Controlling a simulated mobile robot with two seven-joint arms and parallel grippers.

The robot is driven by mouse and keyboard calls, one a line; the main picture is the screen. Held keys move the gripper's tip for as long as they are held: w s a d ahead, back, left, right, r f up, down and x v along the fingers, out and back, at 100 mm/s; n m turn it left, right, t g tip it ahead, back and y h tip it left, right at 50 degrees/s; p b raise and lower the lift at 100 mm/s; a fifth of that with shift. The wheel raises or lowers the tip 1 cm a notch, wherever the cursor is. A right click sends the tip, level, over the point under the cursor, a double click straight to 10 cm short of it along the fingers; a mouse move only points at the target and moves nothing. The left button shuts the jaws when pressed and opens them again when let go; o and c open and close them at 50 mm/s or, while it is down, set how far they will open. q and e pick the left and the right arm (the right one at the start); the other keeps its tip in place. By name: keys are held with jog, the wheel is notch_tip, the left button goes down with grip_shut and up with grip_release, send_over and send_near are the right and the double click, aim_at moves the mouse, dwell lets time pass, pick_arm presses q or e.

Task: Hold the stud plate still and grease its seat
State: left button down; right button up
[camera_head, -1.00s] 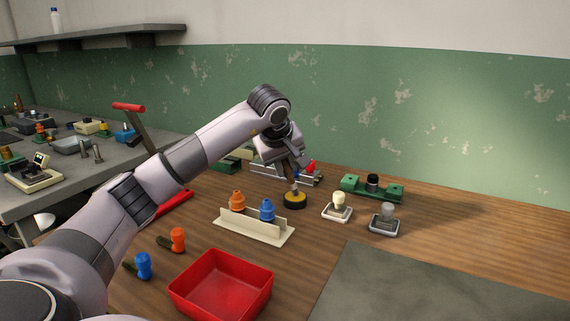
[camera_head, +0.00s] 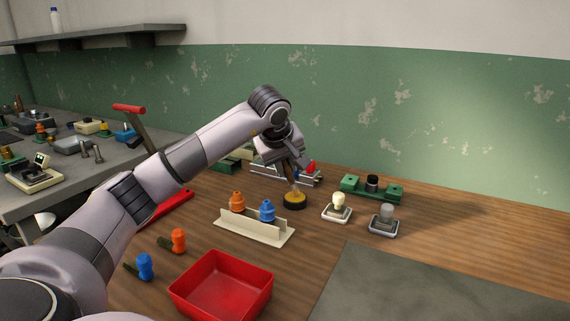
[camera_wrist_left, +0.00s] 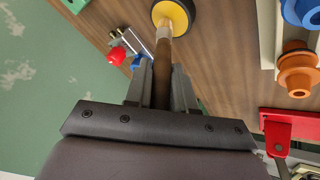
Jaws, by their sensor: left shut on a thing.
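My left gripper (camera_head: 298,165) is shut on a brush with a brown handle (camera_wrist_left: 162,75) and points down. The brush tip reaches the yellow face of a round black-rimmed pot (camera_head: 294,202); the pot also shows in the left wrist view (camera_wrist_left: 187,12). I cannot tell how deep the tip sits. A green plate with a dark upright stud (camera_head: 384,190), which looks like the stud plate, stands on the wooden table to the right of the gripper, untouched. My right gripper is not in view.
Two small bases, one with a cream knob (camera_head: 337,210) and one with a grey knob (camera_head: 384,222), stand right of the pot. A cream rack (camera_head: 262,235) holds orange and blue pieces. A red tray (camera_head: 222,290) is in front. A grey mat (camera_head: 440,290) lies clear at right.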

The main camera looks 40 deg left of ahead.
pick_arm(q)
notch_tip(320, 180, up, 3)
jog(key=shift+p, duration=1.15)
notch_tip(320, 180, up, 3)
jog(key=p, duration=0.3)
jog(key=shift+f, duration=0.15)
jog(key=shift+r+p, duration=0.4)
jog(key=shift+p, duration=0.05)
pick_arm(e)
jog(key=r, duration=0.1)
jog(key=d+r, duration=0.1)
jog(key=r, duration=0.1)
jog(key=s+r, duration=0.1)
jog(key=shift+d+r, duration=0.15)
pick_arm(q)
jog(key=shift+s, duration=0.1)
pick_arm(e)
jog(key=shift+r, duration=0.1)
